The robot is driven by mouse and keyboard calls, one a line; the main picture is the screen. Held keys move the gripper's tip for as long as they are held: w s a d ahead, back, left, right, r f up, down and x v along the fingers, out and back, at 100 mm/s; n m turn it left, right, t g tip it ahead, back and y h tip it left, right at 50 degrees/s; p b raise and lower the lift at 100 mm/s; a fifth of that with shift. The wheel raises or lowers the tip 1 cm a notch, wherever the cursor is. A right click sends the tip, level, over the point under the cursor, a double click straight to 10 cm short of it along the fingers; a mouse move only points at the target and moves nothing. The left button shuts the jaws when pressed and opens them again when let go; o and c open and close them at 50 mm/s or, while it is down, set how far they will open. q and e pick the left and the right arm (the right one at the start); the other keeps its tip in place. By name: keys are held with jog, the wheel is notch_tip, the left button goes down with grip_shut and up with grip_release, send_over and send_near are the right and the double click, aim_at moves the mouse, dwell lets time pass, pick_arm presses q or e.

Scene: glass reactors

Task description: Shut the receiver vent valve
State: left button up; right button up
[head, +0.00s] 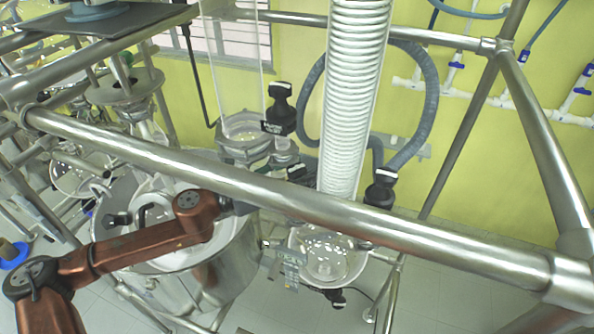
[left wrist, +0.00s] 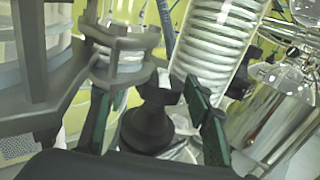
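In the left wrist view my left gripper (left wrist: 150,105) is open, with one dark green finger pad on each side of a black valve knob (left wrist: 150,128). I cannot tell whether the pads touch it. In the head view my copper-coloured left arm (head: 140,240) reaches in from the left, and its gripper is largely hidden behind the steel rail. Black valve handles show by the clamped glass flange (head: 281,110) and right of the coil condenser (head: 380,188). I cannot tell which is the receiver vent valve. A round glass receiver (head: 328,262) hangs below. My right gripper is out of view.
A thick steel rail (head: 430,238) crosses in front of the glassware. The coil condenser (head: 355,90) rises behind it and also shows in the left wrist view (left wrist: 215,45). A steel vessel (head: 215,275) stands at lower left. Grey hose (head: 432,90) loops at right.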

pick_arm(q)
jog(key=n+t+y+p, duration=0.2)
jog(key=t+p, duration=0.1)
jog(key=n+t+y+p, duration=0.1)
jog(key=p, duration=0.1)
jog(key=shift+s+d+r+n+t+y, duration=0.15)
jog(key=shift+r+n+t+y, duration=0.15)
jog(key=shift+n+t, duration=0.1)
jog(key=shift+f+n+t+y, duration=0.2)
jog(key=shift+n+t+y, duration=0.5)
jog(key=shift+y, duration=0.1)
jog(key=n+t+y, duration=0.1)
jog(key=n+y, duration=0.1)
jog(key=shift+f+t+y, duration=0.1)
jog(key=shift+t+y, duration=0.2)
jog(key=shift+y, duration=0.1)
jog(key=shift+n+t+y, duration=0.4)
jog(key=shift+n+y, duration=0.2)
jog(key=shift+y, duration=0.2)
jog(key=shift+c, duration=0.5)
